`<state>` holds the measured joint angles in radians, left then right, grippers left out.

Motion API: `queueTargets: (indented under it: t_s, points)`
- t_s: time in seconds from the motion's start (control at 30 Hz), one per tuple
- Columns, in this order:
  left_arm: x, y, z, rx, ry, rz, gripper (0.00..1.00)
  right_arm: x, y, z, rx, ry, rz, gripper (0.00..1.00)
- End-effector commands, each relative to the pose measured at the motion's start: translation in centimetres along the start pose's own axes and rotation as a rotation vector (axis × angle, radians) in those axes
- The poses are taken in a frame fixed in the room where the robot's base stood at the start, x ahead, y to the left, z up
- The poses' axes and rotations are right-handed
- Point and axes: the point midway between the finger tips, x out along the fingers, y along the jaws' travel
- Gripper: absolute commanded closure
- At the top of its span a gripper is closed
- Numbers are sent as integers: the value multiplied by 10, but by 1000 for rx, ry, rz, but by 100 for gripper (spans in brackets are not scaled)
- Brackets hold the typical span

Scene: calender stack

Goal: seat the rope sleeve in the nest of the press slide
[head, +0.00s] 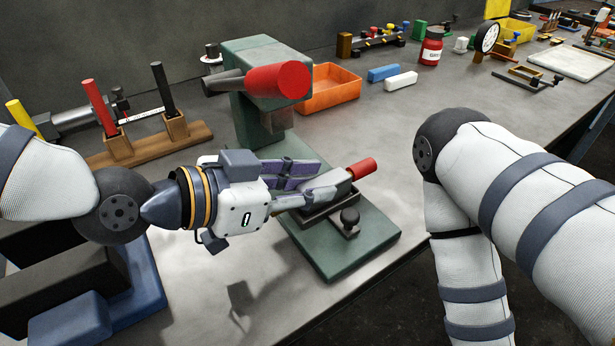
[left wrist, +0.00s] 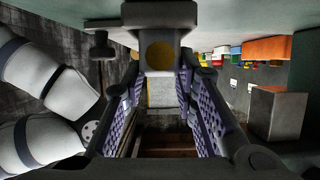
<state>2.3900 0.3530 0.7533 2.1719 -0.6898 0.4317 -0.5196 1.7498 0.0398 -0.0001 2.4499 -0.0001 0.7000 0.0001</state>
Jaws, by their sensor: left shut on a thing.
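My left gripper (head: 308,184) reaches in from the left, its purple-padded fingers shut on a grey block with a red cylinder (head: 363,167) at its far end. I take this grey block (head: 338,187) for the rope sleeve. My right gripper is out of view.
An orange bin (head: 333,88) is behind. A wooden rack (head: 150,145) stands left. My right arm fills the right.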

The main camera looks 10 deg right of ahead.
Motion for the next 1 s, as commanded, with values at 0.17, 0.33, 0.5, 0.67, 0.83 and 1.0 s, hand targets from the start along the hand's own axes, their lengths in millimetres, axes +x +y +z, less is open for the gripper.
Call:
queueTargets:
  t_s: [0.17,0.33,0.5,0.67,0.83,1.0]
  points:
    - [1,0,3,0,1,0,65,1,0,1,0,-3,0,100]
    - [1,0,3,1,1,0,50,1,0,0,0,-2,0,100]
    - [1,0,3,0,-1,0,50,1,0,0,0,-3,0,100]
    - [-21,-1,2,-1,2,-3,50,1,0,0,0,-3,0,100]
    - [-57,-1,2,-1,3,-4,50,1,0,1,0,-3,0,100]
    - [-74,0,2,0,1,-1,50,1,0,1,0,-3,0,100]
